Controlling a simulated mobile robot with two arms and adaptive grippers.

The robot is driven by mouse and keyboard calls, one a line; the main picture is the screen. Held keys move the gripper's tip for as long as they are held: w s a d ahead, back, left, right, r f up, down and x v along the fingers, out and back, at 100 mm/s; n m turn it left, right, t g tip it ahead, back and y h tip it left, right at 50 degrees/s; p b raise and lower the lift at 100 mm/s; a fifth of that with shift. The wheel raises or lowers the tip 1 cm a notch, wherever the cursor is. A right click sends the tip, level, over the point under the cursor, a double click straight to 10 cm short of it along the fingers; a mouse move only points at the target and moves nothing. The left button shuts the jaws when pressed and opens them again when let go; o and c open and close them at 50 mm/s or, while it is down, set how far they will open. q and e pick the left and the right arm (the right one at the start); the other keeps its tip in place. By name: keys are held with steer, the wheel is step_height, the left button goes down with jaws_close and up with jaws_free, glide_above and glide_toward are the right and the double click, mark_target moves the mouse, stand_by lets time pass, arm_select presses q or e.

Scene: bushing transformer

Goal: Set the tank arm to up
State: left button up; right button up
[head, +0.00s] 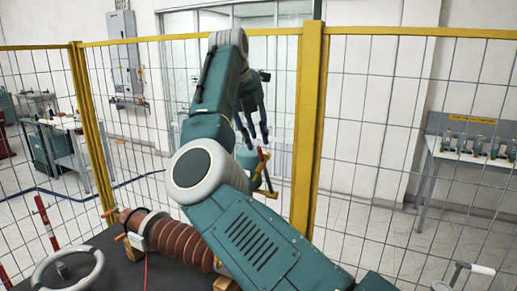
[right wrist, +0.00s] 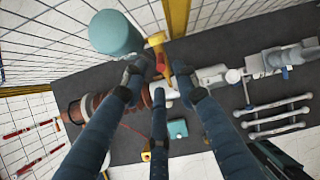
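A teal tank (head: 247,160) stands beyond my right arm in the head view, partly hidden by it. It also shows as a teal cylinder (right wrist: 115,33) at the top of the right wrist view. A yellow arm (right wrist: 157,42) with a red part (right wrist: 161,66) is beside it; I cannot tell its exact setting. In the head view a dark red bar (head: 262,165) rises beside the tank. My right gripper (head: 252,130) hangs above the tank with fingers spread. In the right wrist view my right gripper (right wrist: 160,80) is open around the line of the yellow arm, with no clear contact. My left gripper is out of view.
A ribbed brown bushing (head: 178,240) lies on the dark table (head: 120,272), with a grey ring (head: 68,272) at left. Yellow-framed mesh fencing (head: 308,120) stands close behind. Several grey rods (right wrist: 272,117) and a teal box (right wrist: 177,128) lie on the table in the wrist view.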

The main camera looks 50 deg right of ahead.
steer(key=v, duration=0.5)
steer(key=shift+a+r, duration=0.1)
steer(key=shift+r, duration=0.15)
stand_by(0.3)
